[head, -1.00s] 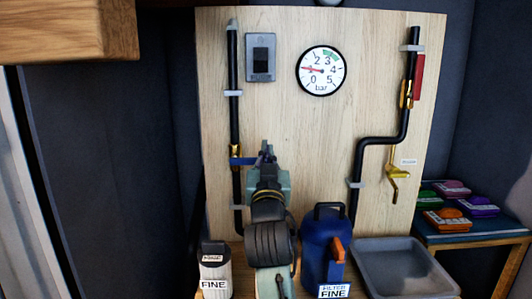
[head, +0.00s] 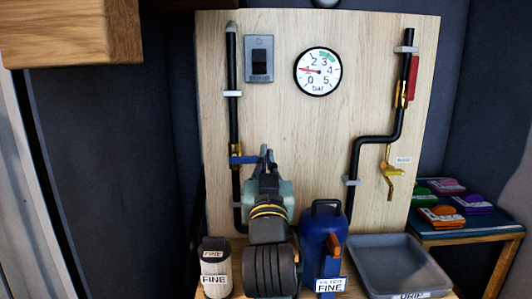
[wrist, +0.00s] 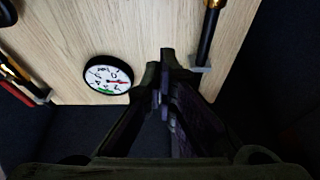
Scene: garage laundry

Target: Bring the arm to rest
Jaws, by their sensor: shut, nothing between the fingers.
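My arm reaches in from the bottom of the head view, in front of the wooden board (head: 285,130). My gripper (head: 266,154) points up the board, close to the blue-handled valve (head: 242,160) on the left pipe; I cannot tell whether they touch. In the wrist view the dark fingers of my gripper (wrist: 166,60) meet at their tips, with nothing seen between them.
A gauge (head: 318,71) and a switch (head: 259,58) are on the board. Below stand a white filter canister (head: 215,262), a blue filter jug (head: 312,245) and a grey drip tray (head: 400,265). Coloured pieces lie on a side table (head: 470,232). A wooden beam (head: 75,30) juts in at upper left.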

